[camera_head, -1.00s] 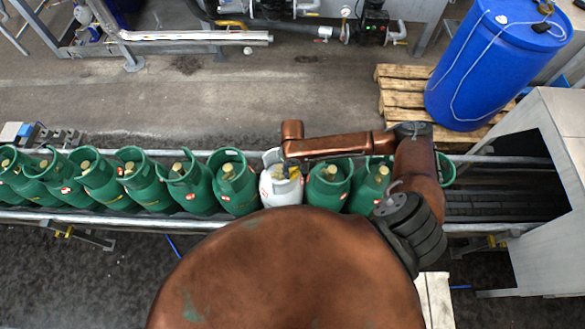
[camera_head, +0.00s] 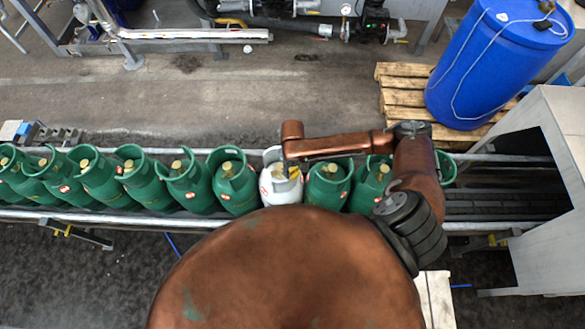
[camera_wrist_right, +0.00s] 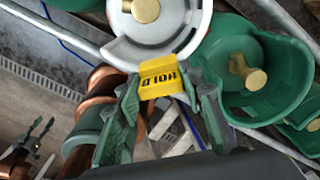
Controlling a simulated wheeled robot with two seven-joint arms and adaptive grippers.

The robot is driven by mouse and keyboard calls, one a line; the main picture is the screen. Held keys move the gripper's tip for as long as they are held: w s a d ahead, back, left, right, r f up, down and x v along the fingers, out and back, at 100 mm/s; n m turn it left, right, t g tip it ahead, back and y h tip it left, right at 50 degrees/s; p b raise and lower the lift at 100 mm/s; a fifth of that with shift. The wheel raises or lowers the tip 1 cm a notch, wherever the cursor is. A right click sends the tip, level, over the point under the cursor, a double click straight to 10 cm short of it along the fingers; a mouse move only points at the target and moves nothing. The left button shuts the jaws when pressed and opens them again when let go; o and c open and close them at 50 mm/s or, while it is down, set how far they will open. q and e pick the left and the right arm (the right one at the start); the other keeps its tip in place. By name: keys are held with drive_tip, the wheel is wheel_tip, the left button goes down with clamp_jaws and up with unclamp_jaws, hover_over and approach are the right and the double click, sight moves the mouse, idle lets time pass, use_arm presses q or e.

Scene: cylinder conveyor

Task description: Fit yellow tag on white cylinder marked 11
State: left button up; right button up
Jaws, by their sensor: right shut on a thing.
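The white cylinder (camera_head: 281,189) stands upright in the row on the conveyor, between green cylinders. Its white collar (camera_wrist_right: 193,40) and brass valve (camera_wrist_right: 145,10) show in the right wrist view; I cannot read a number on it. My right gripper (camera_wrist_right: 163,88) is shut on the yellow tag (camera_wrist_right: 162,76), lettered HOLD, beside the collar's near rim. The tag overlaps the rim in this view; I cannot tell whether they touch. The tag also shows small in the head view (camera_head: 295,174). My left gripper (camera_wrist_right: 38,136) shows far off at the lower left of the wrist view, open and empty.
Several green cylinders (camera_head: 236,190) stand close on both sides of the white one. Conveyor rails (camera_head: 480,227) run along the row. A blue drum (camera_head: 490,65) on a wooden pallet (camera_head: 403,98) stands behind right, and a grey machine housing (camera_head: 545,190) covers the belt's right end.

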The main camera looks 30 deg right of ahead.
sight(293, 172)
drive_tip(key=shift+f+b, duration=0.75)
drive_tip(key=shift+f, duration=0.8)
drive_tip(key=o, duration=1.1)
wheel_tip(293, 172, up, 12)
